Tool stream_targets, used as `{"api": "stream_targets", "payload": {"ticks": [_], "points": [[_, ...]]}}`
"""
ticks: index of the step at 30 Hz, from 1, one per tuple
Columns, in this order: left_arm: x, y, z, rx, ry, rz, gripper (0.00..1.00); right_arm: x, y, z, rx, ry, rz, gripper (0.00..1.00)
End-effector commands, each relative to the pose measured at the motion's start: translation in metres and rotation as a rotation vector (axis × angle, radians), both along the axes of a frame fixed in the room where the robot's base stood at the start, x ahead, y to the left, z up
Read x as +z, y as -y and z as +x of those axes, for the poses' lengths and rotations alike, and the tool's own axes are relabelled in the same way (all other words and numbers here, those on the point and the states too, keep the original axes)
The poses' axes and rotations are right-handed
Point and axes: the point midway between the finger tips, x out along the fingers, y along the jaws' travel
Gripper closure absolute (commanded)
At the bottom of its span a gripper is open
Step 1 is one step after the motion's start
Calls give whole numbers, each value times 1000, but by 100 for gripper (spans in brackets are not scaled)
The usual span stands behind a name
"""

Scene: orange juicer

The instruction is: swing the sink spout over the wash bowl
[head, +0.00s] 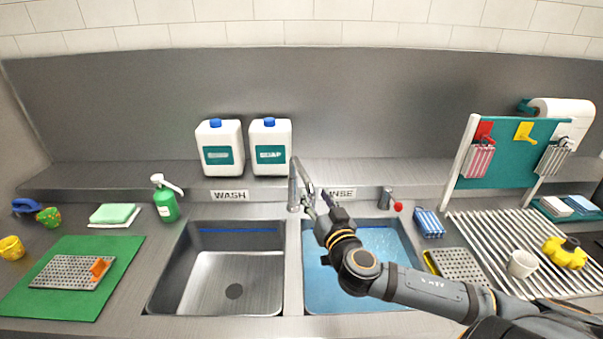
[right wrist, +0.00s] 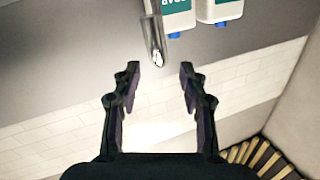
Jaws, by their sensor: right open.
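In the right wrist view my right gripper (right wrist: 159,68) is open and empty. The spout's end (right wrist: 154,45) shows just beyond and between its fingertips, seemingly untouched. My left gripper is out of view.
Two white soap bottles (head: 220,147) stand on the ledge behind. A red-tipped tap (head: 388,200) is right of the spout. A green spray bottle (head: 166,203) stands left of the wash bowl. My right arm crosses the rinse bowl; space above the wash bowl is clear.

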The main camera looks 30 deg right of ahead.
Motion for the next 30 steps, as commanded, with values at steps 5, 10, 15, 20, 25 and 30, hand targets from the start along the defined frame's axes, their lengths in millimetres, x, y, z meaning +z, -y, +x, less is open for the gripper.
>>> {"api": "stream_targets", "payload": {"ticks": [5,10,15,20,25,30], "points": [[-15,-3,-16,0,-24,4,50,-3,6,18,-6,6,7,57],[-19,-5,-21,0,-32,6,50,-1,15,49,-7,5,12,57],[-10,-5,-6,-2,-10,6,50,1,23,79,-4,2,9,57],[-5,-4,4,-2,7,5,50,0,28,95,-3,0,4,57],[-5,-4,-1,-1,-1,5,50,-1,29,100,-2,-2,2,57],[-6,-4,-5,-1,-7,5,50,-1,29,99,-2,-2,2,60]]}}
